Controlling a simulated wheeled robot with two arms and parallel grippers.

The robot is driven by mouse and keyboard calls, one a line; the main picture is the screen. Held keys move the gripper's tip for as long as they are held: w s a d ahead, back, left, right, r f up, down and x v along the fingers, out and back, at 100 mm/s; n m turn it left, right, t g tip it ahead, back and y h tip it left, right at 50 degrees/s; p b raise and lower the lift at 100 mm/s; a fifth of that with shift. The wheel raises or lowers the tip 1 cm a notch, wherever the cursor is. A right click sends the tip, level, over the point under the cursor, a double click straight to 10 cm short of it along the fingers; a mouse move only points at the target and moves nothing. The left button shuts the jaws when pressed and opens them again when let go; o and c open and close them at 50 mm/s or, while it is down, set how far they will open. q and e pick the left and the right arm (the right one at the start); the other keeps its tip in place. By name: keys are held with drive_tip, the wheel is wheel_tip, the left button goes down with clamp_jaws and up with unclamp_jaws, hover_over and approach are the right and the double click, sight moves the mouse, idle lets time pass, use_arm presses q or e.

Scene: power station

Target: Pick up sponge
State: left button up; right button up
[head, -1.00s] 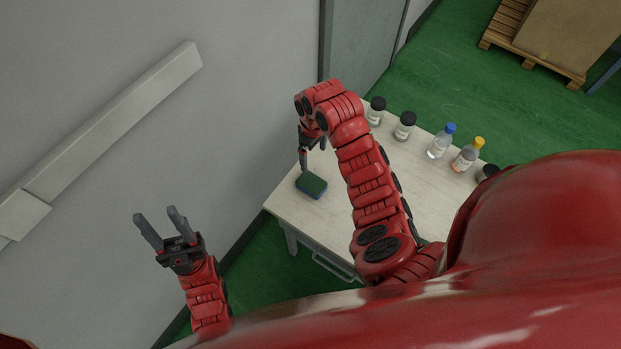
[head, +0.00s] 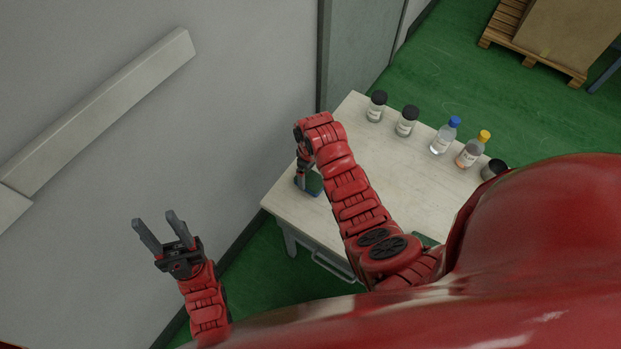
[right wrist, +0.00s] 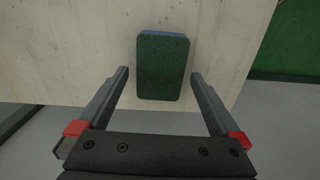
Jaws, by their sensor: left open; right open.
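The sponge (head: 313,184) has a green top and a blue underside. It lies near the left edge of the table (head: 290,211), partly hidden by my right gripper (head: 304,186). In the right wrist view the sponge (right wrist: 162,66) sits between the open fingers of my right gripper (right wrist: 160,75), with a gap on each side. The fingertips overlap its nearer part in the picture; I see no grip on it. My left gripper (head: 158,229) is open and empty, off to the left of the table.
Several capped bottles stand in a row along the table's far right side, among them a blue-capped bottle (head: 445,136) and a yellow-capped bottle (head: 472,150). A wall (head: 250,60) rises close to the table's left. A pallet with a box (head: 565,35) stands far back right.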

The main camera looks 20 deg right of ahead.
sight(311, 182)
drive_tip(key=shift+f+p, duration=0.35)
drive_tip(key=shift+f, duration=0.95)
drive_tip(key=c, duration=1.2)
